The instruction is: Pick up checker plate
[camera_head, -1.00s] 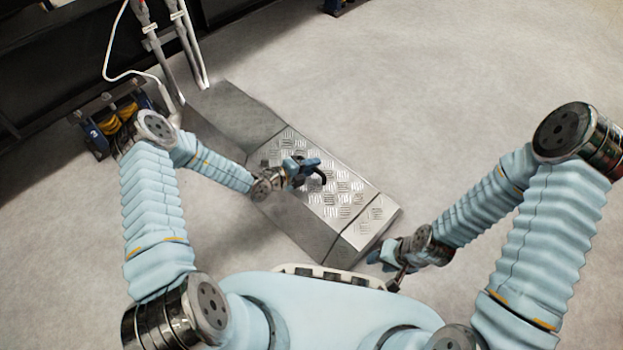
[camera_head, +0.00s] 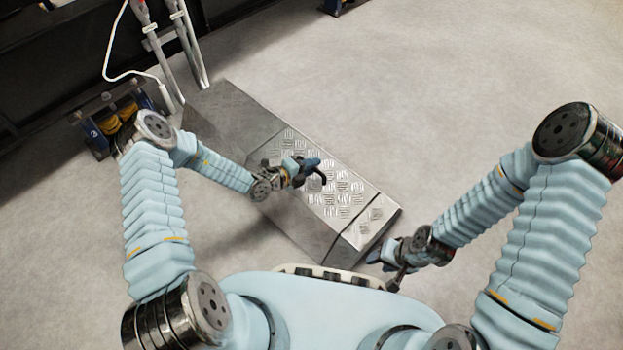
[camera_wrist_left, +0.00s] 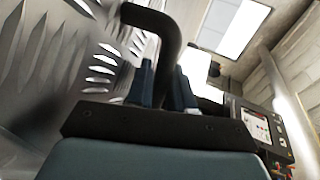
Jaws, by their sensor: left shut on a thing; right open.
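The checker plate (camera_head: 345,190) is a shiny metal plate with raised tread marks, lying over a long low metal channel on the floor, in the middle of the head view. A black curved handle (camera_head: 321,177) stands out from it. My left gripper (camera_head: 309,165) is shut on this handle, above the plate's left part. In the left wrist view, the handle (camera_wrist_left: 160,28) rises between the blue fingers of my left gripper (camera_wrist_left: 165,85), with the tread surface (camera_wrist_left: 50,60) blurred at left. Whether the plate is clear of the channel, I cannot tell. My right gripper (camera_head: 385,258) is open and empty, near the plate's right end.
The channel (camera_head: 232,110) runs on to upper left, towards grey pipes (camera_head: 178,55) and a white cable (camera_head: 110,50). A blue-and-yellow unit (camera_head: 103,127) stands at left, behind my left arm. The floor to the upper right is clear.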

